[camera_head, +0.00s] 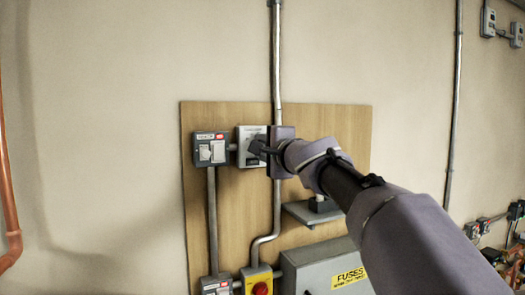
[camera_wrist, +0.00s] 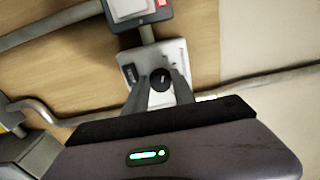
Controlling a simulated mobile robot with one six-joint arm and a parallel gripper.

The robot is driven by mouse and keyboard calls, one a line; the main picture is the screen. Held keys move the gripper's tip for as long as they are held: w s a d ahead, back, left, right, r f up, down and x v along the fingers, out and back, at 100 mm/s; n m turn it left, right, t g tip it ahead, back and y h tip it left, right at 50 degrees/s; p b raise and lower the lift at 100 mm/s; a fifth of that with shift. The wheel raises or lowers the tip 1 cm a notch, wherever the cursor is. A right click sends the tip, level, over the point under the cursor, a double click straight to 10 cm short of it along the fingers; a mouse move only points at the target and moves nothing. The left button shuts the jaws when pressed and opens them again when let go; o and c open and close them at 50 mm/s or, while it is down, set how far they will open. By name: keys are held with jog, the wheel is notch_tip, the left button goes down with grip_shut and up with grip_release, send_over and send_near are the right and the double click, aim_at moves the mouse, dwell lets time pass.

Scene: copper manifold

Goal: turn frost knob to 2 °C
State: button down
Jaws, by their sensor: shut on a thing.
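The frost knob (camera_wrist: 161,79) is a small round black knob with a pale mark, on a white-faced control box. In the wrist view the box's white face (camera_wrist: 142,57) shows around it. In the head view the same box (camera_head: 250,133) is on the wooden board, with my gripper covering the knob. My gripper (camera_wrist: 162,84) reaches the box from the right, its two fingers shut on the knob from both sides. The scale's numbers are too small to read.
A metal conduit (camera_head: 277,60) runs up behind my gripper. A grey fuse box (camera_head: 315,268) and a yellow box with a red button (camera_head: 259,280) are below.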

jog(key=shift+r, duration=0.2)
dwell(0.3)
jog(key=c, duration=1.3)
grip_release()
jog(key=shift+c, duration=0.2)
jog(key=shift+w+f, duration=0.15)
jog(key=shift+w, duration=0.05)
jog(key=shift+s, duration=0.1)
